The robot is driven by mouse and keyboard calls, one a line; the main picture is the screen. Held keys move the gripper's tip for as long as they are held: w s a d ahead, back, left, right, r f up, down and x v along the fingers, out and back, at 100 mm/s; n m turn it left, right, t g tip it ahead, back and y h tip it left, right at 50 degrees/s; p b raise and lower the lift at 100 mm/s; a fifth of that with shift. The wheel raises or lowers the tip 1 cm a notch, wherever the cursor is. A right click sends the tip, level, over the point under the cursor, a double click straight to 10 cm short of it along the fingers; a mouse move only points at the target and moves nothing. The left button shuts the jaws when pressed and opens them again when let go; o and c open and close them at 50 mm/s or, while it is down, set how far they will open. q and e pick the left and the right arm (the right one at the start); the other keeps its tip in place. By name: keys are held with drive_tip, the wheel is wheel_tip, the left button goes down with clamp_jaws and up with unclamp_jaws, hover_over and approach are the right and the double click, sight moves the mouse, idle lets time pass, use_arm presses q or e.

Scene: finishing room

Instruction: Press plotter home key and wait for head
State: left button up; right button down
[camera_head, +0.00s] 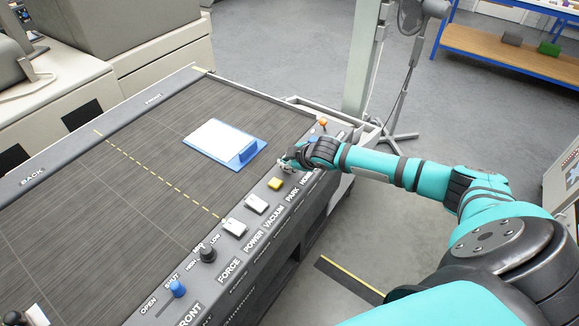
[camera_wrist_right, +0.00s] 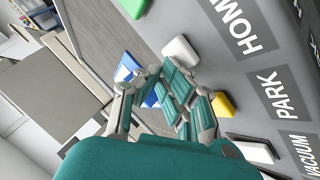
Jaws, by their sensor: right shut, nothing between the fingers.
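The plotter table (camera_head: 90,195) has a dark bed and a grey control strip along its front edge. The home key (camera_wrist_right: 180,50) is a white key beside the HOME label in the right wrist view. In the head view my right gripper (camera_head: 287,166) is over that key and mostly hides it. In the wrist view my right gripper (camera_wrist_right: 168,78) is shut and empty, its fingertips close to the key; I cannot tell whether they touch it. The yellow park key (camera_head: 275,183) is just beside the gripper. I cannot clearly make out the plotter head. My left gripper is out of view.
White keys (camera_head: 256,204), a black knob (camera_head: 207,254) and a blue shutter knob (camera_head: 177,289) line the strip. A blue clipboard (camera_head: 247,152) with white paper lies on the bed. A stand (camera_head: 402,112) and a blue-framed bench (camera_head: 505,52) are behind. Open floor lies between.

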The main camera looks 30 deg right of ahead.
drive_tip(key=shift+f, duration=0.35)
idle(0.5)
drive_tip(key=shift+r+p, duration=0.95)
drive_tip(key=shift+r, duration=0.05)
